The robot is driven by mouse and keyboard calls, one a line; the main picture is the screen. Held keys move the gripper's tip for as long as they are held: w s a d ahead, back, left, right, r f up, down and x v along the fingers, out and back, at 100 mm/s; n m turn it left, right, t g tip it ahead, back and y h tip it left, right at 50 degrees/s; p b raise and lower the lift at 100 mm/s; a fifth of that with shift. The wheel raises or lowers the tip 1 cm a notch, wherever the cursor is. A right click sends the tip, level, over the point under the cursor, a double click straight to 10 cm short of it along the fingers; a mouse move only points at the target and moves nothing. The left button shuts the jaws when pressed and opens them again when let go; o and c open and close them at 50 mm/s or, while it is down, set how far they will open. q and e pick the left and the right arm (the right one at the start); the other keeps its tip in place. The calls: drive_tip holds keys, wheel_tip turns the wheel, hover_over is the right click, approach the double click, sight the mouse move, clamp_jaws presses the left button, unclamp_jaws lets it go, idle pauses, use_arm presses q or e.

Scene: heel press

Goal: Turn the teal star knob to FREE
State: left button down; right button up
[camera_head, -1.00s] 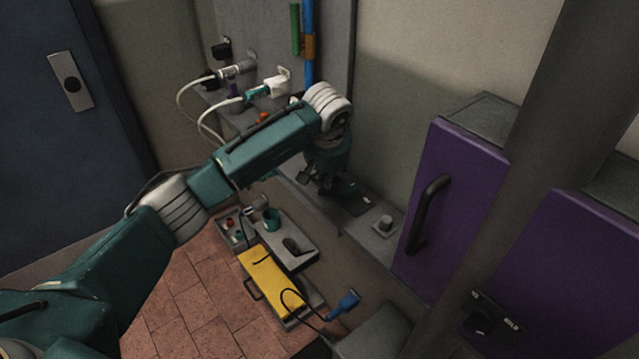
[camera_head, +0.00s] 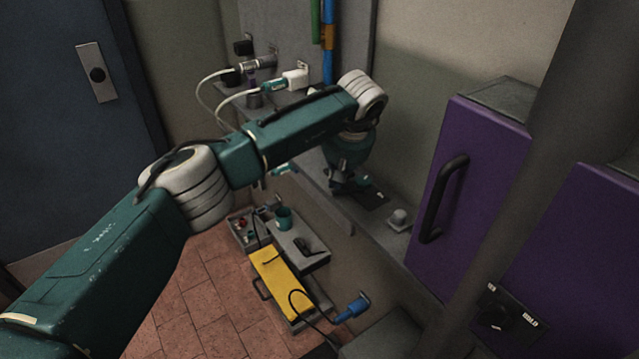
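My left arm comes in from the left and bends down at the wrist. Its gripper (camera_head: 345,187) points down at the grey ledge beside a dark plate (camera_head: 374,197) with small pale marks. A small teal part, seemingly the teal star knob (camera_head: 373,181), shows at the gripper's right side, on the far edge of the plate. The gripper partly hides this spot. I cannot tell whether the fingers touch the knob or how far apart they are. The plate's lettering is too small to read. My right gripper is not in view.
A grey button-like block (camera_head: 399,217) stands on the ledge right of the plate. Plugs and cables sit behind my arm. A yellow box (camera_head: 279,282) and a teal cup (camera_head: 284,217) are lower down.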

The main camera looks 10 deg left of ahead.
use_arm(q)
drive_tip(key=shift+s+d+n+y, duration=0.25)
drive_tip(key=shift+s+n, duration=0.35)
drive_tip(key=shift+n, duration=0.4)
drive_tip(key=shift+s+b, duration=0.25)
drive_tip(key=shift+b, duration=0.05)
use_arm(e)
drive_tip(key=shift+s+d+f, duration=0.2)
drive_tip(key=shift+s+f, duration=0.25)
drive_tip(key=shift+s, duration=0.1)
use_arm(q)
drive_tip(key=shift+s+d, duration=0.1)
drive_tip(key=shift+d, duration=0.05)
drive_tip(key=shift+r, duration=0.1)
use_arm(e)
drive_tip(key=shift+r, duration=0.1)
